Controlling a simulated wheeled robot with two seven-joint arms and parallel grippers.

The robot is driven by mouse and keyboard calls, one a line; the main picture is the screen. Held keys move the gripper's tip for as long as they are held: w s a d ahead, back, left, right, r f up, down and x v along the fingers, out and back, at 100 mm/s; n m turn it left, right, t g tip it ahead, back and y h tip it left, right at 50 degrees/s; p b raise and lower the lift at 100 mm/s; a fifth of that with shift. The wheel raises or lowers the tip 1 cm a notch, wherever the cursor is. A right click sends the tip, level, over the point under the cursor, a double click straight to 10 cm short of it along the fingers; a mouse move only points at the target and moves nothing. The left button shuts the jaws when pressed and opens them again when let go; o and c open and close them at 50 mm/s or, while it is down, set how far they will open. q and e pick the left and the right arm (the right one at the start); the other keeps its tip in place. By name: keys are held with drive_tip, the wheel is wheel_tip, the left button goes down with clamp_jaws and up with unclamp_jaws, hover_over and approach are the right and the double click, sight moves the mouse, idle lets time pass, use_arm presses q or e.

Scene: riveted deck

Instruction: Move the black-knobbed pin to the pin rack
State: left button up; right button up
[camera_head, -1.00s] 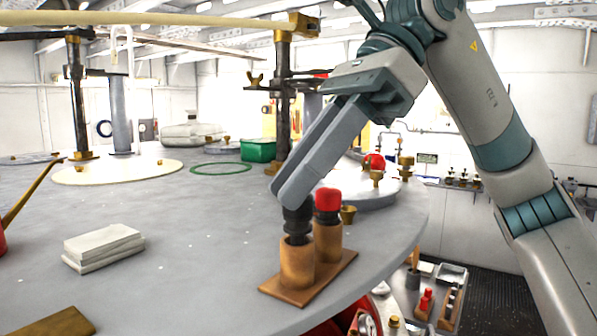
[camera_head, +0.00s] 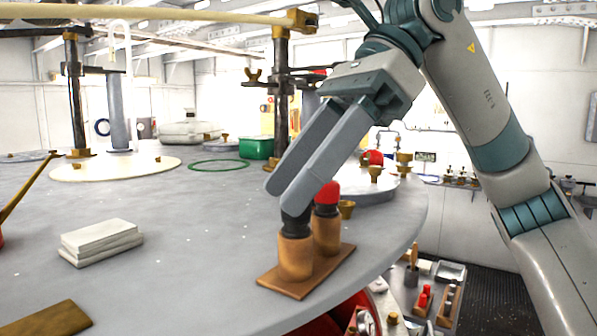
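The black-knobbed pin (camera_head: 295,224) stands upright in the front cup of a small two-cup wooden rack (camera_head: 320,274) near the round table's right edge. Its upper part is hidden behind a finger of my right gripper. A red-knobbed pin (camera_head: 327,194) stands in the cup behind it. My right gripper (camera_head: 284,194) reaches down from the upper right, with its two long grey fingers apart. Its fingertips are at the top of the black knob; I cannot tell whether they touch it. My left gripper is not in view.
A stack of white blocks (camera_head: 101,242) lies on the left of the grey table (camera_head: 200,277). The table between the blocks and the rack is clear.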

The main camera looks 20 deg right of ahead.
drive_tip(key=shift+r, duration=0.1)
drive_tip(key=shift+d+r, duration=0.35)
drive_tip(key=shift+d, duration=0.05)
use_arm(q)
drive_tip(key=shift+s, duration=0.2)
use_arm(e)
drive_tip(key=v, duration=1.6)
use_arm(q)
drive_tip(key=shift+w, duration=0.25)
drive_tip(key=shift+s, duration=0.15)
